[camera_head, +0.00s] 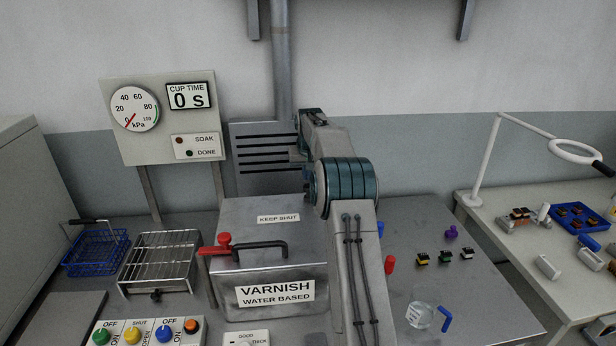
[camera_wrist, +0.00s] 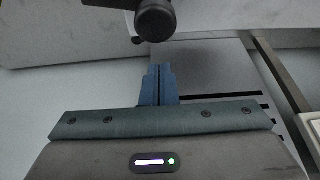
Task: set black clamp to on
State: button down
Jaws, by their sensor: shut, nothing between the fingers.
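My gripper (camera_wrist: 159,70) is shut and empty, its blue fingers together in the wrist view. A black round-ended part (camera_wrist: 155,20) on a dark stem shows at the top of that view, ahead of the fingertips and apart from them in the picture. I cannot tell whether it is the black clamp. In the head view a small black fitting (camera_head: 156,295) sits at the front of the wire rack (camera_head: 160,252); I cannot tell its setting. My arm stands in front of the wall duct, and the fingers are not clear there.
The varnish box (camera_head: 250,285) has a black handle (camera_head: 285,250) and a red clamp (camera_head: 216,246). A blue basket (camera_head: 97,255) is at left. Black-topped connectors (camera_head: 445,257), a clear cup (camera_head: 420,315) and coloured pieces lie right of my arm. A lamp (camera_head: 487,150) stands far right.

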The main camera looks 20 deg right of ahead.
jog(key=shift+s+a, duration=0.2)
jog(key=shift+s, duration=0.4)
jog(key=shift+s+a, duration=0.15)
jog(key=shift+s, duration=0.45)
